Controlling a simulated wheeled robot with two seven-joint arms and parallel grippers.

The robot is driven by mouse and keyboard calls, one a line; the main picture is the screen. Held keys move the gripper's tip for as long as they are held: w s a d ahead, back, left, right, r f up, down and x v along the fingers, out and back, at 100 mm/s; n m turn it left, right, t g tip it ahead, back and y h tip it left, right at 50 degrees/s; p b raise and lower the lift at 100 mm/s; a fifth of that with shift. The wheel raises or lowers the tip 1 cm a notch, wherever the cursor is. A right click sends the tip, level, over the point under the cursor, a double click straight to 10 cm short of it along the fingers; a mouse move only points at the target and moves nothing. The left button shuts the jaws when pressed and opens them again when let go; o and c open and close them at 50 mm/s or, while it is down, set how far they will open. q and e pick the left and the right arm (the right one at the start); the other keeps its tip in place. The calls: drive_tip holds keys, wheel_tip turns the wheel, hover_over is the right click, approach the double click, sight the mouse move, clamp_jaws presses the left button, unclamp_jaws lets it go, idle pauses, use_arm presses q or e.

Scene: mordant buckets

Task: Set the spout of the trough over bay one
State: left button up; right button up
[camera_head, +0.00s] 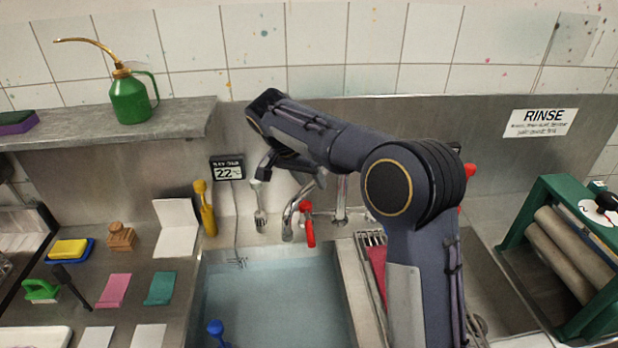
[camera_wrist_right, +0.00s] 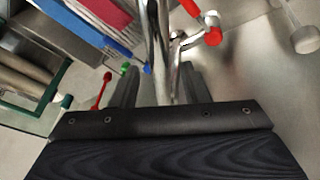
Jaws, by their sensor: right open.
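The chrome spout (camera_head: 292,212) of the trough bends down to the left at the back of the left, liquid-filled bay (camera_head: 270,300). A red lever (camera_head: 308,228) is close beside it. My right gripper (camera_head: 291,177) is open above the spout, its fingers partly in shadow. In the right wrist view, a chrome pipe (camera_wrist_right: 156,35) runs between the open fingers of the right gripper (camera_wrist_right: 160,70); I cannot tell whether they touch it. The right bay (camera_head: 490,270) is partly hidden by my right arm. My left gripper is not in view.
A display reading 22 (camera_head: 228,169) hangs on the back wall. A slatted rack with red cloth (camera_head: 372,250) stands right of the left bay. A green roller frame (camera_head: 560,250) is at the right. Sponges and cards (camera_head: 175,228) crowd the left counter.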

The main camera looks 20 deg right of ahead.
drive_tip(key=v, duration=0.7)
drive_tip(key=shift+a+r+b, duration=0.25)
drive_tip(key=shift+r+b, duration=0.05)
drive_tip(key=shift+d, duration=0.1)
drive_tip(key=shift+s+d, duration=0.3)
drive_tip(key=shift+s, duration=0.05)
drive_tip(key=s+d+f+n+t+y+b, duration=0.1)
drive_tip(key=s+d+f+n+y, duration=0.15)
drive_tip(key=s, duration=0.55)
drive_tip(key=s+d+f+n+t+y+b, duration=0.1)
drive_tip(key=s+d+n+y, duration=0.2)
drive_tip(key=s, duration=0.5)
drive_tip(key=s+a+f+n+t+y, duration=0.1)
drive_tip(key=s+a+f, duration=0.1)
drive_tip(key=s+f, duration=0.3)
drive_tip(key=s+a+f+n+t+y, duration=0.1)
drive_tip(key=s+a+f+n+y, duration=0.1)
drive_tip(key=s+f, duration=0.4)
drive_tip(key=s+a, duration=0.1)
drive_tip(key=s, duration=0.4)
drive_tip(key=shift+s+a+f+t+b, duration=0.2)
drive_tip(key=shift+s+a+t+b, duration=0.05)
drive_tip(key=shift+s+t+b, duration=0.1)
drive_tip(key=shift+c, duration=0.3)
